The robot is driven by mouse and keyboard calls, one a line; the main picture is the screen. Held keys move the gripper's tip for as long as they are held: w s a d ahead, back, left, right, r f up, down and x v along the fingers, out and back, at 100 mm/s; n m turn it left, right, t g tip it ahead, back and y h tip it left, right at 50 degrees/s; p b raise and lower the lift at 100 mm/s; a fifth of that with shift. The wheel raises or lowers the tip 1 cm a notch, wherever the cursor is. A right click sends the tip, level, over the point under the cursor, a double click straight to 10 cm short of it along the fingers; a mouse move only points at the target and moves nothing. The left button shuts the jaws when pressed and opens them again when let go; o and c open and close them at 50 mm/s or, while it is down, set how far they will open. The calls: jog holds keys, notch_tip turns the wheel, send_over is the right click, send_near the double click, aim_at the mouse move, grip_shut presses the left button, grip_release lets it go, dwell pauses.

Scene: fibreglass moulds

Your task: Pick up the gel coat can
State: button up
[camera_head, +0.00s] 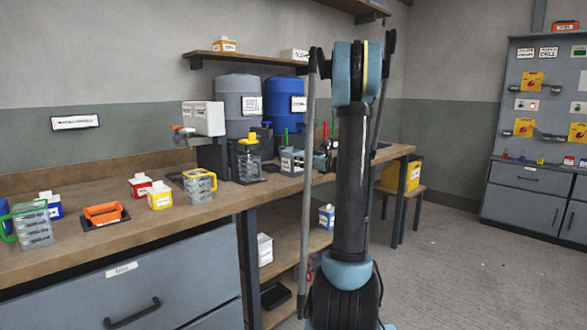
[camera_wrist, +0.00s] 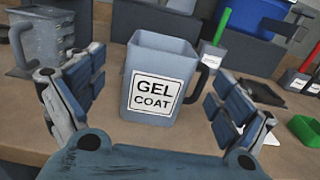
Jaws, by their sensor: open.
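The gel coat can (camera_wrist: 174,55) is a grey, square-sided can with a handle on its right and a white label reading GEL COAT. It stands upright on the brown bench top in the wrist view. My gripper (camera_wrist: 150,78) is open, with one finger on each side of the can. Gaps show between the fingers and the can's sides.
A grey jug (camera_wrist: 45,45) stands left of the can. A green tray (camera_wrist: 305,130) lies to the right.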

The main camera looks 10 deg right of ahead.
jog(key=shift+r+x, duration=0.15)
jog(key=shift+x, duration=1.15)
jog(key=shift+r+x, duration=0.15)
jog(key=shift+x, duration=1.15)
jog(key=shift+c, duration=0.5)
jog(key=shift+d, duration=0.1)
jog(key=c, duration=2)
jog(key=shift+c, duration=0.2)
jog(key=shift+r, duration=0.1)
notch_tip(320, 180, up, 9)
jog(key=shift+r, duration=0.15)
jog(key=a+r+n+g+y, duration=0.1)
jog(key=a+r, duration=0.3)
jog(key=a, duration=0.1)
jog(key=s+a+r+n+g+y, duration=0.1)
jog(key=a+r, duration=0.4)
jog(key=s+a+r+n+g+y, duration=0.1)
jog(key=a+r, duration=0.4)
jog(key=shift+a, duration=0.3)
